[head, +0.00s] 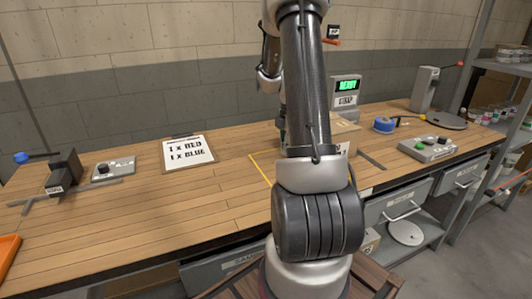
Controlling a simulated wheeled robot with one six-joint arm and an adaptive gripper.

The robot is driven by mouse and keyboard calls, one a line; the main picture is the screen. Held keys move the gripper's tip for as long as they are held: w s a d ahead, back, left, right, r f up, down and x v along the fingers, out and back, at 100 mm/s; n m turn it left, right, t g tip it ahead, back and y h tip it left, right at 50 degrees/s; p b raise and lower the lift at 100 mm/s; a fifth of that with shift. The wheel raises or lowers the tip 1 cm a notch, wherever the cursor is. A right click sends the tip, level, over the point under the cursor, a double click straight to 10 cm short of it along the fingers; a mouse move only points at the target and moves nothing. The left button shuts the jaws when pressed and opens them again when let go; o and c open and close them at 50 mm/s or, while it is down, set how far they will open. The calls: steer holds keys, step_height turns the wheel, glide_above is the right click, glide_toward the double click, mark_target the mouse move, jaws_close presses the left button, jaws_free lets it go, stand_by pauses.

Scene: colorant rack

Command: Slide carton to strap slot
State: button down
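A brown cardboard carton (346,134) stands on the wooden workbench (225,200), right of the yellow outline on the bench top. My arm covers much of it. Behind it stands a grey machine (346,101) with a green lit display that seems to read READY and a label below that is hard to read, perhaps STRAP. I cannot make out its slot. My gripper does not show; my arm links fill the middle of the view. Whether the gripper touches the carton cannot be seen.
A grey button box (114,168) and a black device (65,173) stand left. A button panel (428,148) and a blue round item (384,125) lie right.

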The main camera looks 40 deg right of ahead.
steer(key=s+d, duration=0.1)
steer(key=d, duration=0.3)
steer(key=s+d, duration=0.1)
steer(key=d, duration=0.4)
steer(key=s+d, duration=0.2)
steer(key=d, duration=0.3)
